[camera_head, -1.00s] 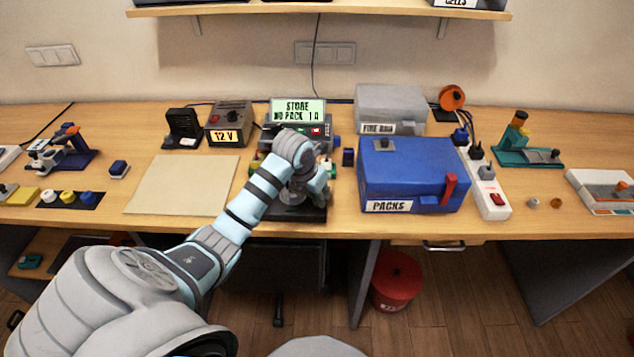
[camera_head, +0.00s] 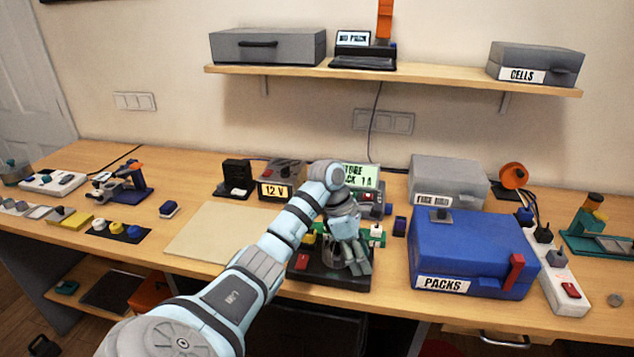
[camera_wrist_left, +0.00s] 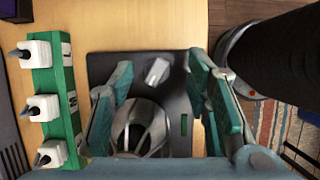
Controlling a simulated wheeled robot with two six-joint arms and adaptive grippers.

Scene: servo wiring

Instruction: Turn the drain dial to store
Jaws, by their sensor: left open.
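My left gripper (camera_head: 350,257) is over the black base (camera_head: 325,277) at the table's front edge. Its teal fingers (camera_wrist_left: 160,82) are open and apart in the left wrist view. A light grey knob (camera_wrist_left: 156,71), which looks like the dial, shows between the fingertips on the dark plate. I cannot tell whether the fingers touch it. A round ribbed part (camera_wrist_left: 138,128) lies below the knob, between the fingers. The device's display (camera_head: 360,176) is partly covered by my arm; "TORE" and "1A" can be read. My right gripper is out of view.
A green strip (camera_wrist_left: 55,85) with white plugs stands beside the dark plate. The blue PACKS box (camera_head: 470,250) is close on the right, with a grey FIRE bin (camera_head: 448,180) behind it. The 12 V unit (camera_head: 278,190) and a bare beige mat (camera_head: 215,235) are to the left.

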